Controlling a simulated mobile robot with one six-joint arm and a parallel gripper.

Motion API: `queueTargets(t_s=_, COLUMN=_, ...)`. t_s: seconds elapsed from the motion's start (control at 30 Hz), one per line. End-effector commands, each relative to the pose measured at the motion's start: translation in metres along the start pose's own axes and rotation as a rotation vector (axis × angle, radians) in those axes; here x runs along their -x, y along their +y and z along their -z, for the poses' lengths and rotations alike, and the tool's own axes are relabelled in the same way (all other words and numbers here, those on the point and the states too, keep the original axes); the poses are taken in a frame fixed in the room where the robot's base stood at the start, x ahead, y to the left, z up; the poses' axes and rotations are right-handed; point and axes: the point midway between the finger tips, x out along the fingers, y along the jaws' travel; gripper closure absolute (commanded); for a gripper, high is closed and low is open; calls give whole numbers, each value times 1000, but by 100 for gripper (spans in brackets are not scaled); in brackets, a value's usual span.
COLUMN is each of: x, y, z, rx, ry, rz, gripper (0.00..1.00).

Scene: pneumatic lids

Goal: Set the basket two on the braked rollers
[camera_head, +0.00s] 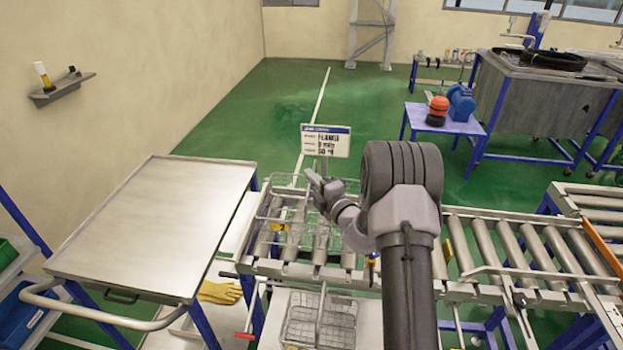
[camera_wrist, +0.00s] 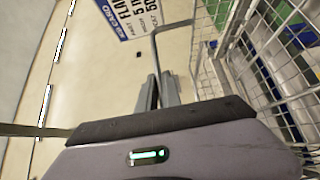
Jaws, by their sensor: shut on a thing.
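The wire basket with a yellow tag reading 2 (camera_head: 280,227) is over the left part of the roller track (camera_head: 320,245). Whether its bottom touches the rollers is hard to tell. My gripper (camera_head: 318,183) is at the top of this basket, below the white sign. In the wrist view my gripper's fingers (camera_wrist: 158,92) are shut on a thin bent wire handle (camera_wrist: 153,50). The basket's mesh side (camera_wrist: 262,75) shows at the right of that view. My wrist and forearm hide the basket's right part and the track behind it.
A second wire basket (camera_head: 318,322) sits on a lower shelf. A flat steel-topped cart (camera_head: 155,225) stands at left, with yellow gloves (camera_head: 219,291) below. A sign (camera_head: 325,141) rises behind the basket. Bare rollers (camera_head: 510,250) continue to the right.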

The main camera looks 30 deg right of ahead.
Motion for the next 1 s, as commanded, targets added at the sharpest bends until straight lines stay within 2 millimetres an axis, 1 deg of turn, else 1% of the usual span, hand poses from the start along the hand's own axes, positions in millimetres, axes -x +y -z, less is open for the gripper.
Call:
queueTargets(t_s=0.2, x=0, y=-4, z=0, rx=0, ry=0, rz=-2, gripper=100)
queueTargets(t_s=0.23, x=0, y=-4, z=0, rx=0, ry=0, rz=-2, gripper=89)
queueTargets(t_s=0.3, x=0, y=-3, z=0, rx=0, ry=0, rz=-2, gripper=75)
queueTargets(t_s=0.33, x=0, y=-3, z=0, rx=0, ry=0, rz=-2, gripper=70)
queueTargets(t_s=0.37, x=0, y=-3, z=0, rx=0, ry=0, rz=-2, gripper=66)
queueTargets(t_s=0.67, x=2, y=-5, z=0, rx=0, ry=0, rz=2, gripper=66)
queueTargets(t_s=0.77, x=12, y=-4, z=-1, rx=0, ry=-1, rz=2, gripper=66)
queueTargets(t_s=0.83, x=26, y=-4, z=-1, rx=-1, ry=-2, rz=2, gripper=66)
queueTargets(t_s=0.97, x=62, y=-4, z=-1, rx=-3, ry=-4, rz=2, gripper=66)
queueTargets(t_s=1.0, x=74, y=-4, z=-1, rx=-2, ry=-3, rz=2, gripper=66)
